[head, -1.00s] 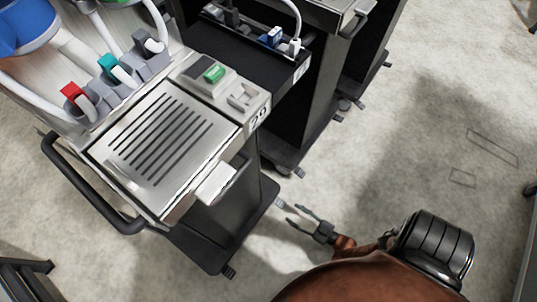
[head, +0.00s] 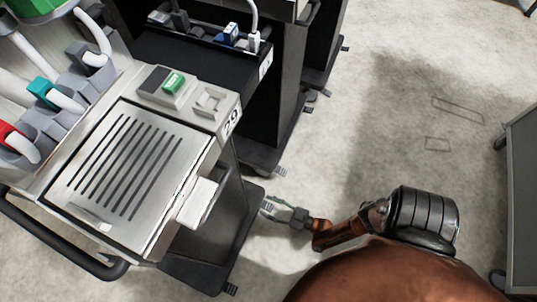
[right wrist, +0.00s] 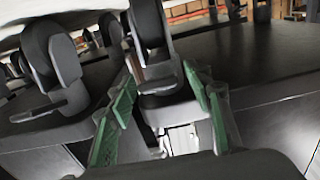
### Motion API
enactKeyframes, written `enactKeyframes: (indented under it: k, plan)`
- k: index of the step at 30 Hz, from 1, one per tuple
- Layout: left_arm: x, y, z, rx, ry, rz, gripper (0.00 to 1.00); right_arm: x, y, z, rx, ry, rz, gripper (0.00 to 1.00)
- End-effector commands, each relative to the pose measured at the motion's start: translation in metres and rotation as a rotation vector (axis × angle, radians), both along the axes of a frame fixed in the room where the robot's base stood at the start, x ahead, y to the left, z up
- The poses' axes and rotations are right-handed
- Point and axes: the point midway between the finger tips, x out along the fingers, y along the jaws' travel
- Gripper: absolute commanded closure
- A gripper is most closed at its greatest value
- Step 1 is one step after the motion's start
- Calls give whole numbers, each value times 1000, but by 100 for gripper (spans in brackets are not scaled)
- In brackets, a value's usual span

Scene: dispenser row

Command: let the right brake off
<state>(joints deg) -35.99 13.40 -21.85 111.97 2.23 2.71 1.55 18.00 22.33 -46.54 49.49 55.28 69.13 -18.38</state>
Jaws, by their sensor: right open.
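The dispenser cart marked 29 (head: 160,150) stands at the left in the head view. Small dark foot pedals stick out at its base. One pedal (head: 231,290) is at the lower corner and another spot at the far corner is beside my right gripper (head: 268,208). My right gripper is open, low near the floor, its fingertips close to that far corner. In the right wrist view its green-padded fingers (right wrist: 165,92) stand apart, with a dark caster (right wrist: 152,45) beyond and between them. I cannot tell whether they touch anything. My left gripper is not in view.
Another caster (right wrist: 52,70) shows at the left in the right wrist view. A second dark cart (head: 270,110) stands beyond the first. A grey cabinet (head: 522,190) is at the right edge. The floor (head: 400,110) between is clear.

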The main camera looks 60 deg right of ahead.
Motion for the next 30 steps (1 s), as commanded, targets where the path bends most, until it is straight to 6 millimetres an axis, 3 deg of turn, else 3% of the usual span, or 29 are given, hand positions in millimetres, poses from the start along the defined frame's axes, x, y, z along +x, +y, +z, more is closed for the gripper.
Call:
enactKeyframes:
  k: [3, 23, 30]
  plan:
    - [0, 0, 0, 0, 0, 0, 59, 0, 0, 0, 0, 0, 0, 54]
    - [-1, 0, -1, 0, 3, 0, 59, -1, -1, 0, 0, 1, -1, 99]
    - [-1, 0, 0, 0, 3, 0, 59, -1, -1, 0, 0, 1, -1, 100]
